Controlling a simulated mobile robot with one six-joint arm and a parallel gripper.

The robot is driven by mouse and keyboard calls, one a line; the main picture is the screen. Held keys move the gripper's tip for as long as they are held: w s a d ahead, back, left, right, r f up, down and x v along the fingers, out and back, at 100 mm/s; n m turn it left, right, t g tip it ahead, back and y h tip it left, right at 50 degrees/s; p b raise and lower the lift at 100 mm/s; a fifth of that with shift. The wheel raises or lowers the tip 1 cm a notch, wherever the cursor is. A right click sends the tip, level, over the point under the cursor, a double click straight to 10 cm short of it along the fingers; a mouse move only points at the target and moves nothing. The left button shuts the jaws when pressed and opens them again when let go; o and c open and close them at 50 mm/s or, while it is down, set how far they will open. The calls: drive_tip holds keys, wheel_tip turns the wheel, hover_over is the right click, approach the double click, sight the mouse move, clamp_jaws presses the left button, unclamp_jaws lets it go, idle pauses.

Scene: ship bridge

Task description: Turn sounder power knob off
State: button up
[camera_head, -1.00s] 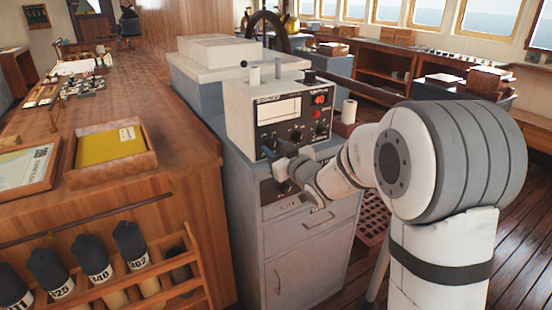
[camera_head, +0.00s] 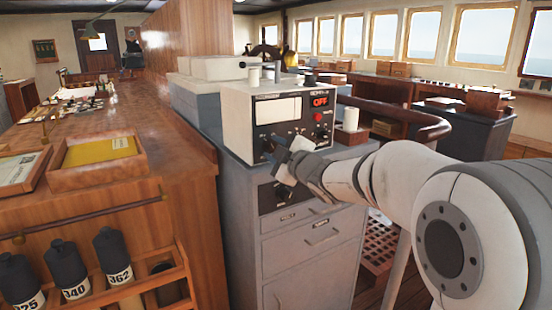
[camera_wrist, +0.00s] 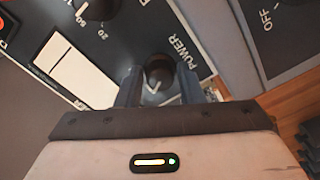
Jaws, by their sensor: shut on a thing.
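The sounder (camera_head: 237,125) is a white box with a black front panel on a grey cabinet. Its small display (camera_head: 320,101) reads OFF in red. In the wrist view the black power knob (camera_wrist: 159,69) sits beside the label POWER, its white pointer mark partly visible. My gripper (camera_wrist: 160,88) has one finger on each side of this knob and is shut on it. In the head view my gripper (camera_head: 277,150) is at the lower left of the panel and hides the knob.
A second dark panel (camera_head: 283,194) with a knob sits just below, on the cabinet (camera_head: 297,262). A wooden counter (camera_head: 185,165) stands close on the left. A curved wooden rail (camera_head: 405,125) runs behind my arm.

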drive_tip(key=shift+n, duration=0.3)
drive_tip(key=shift+c, duration=0.8)
drive_tip(key=o, duration=1)
drive_tip(key=v, duration=0.7)
drive_tip(key=shift+s+d, duration=0.25)
drive_tip(key=shift+s, duration=0.05)
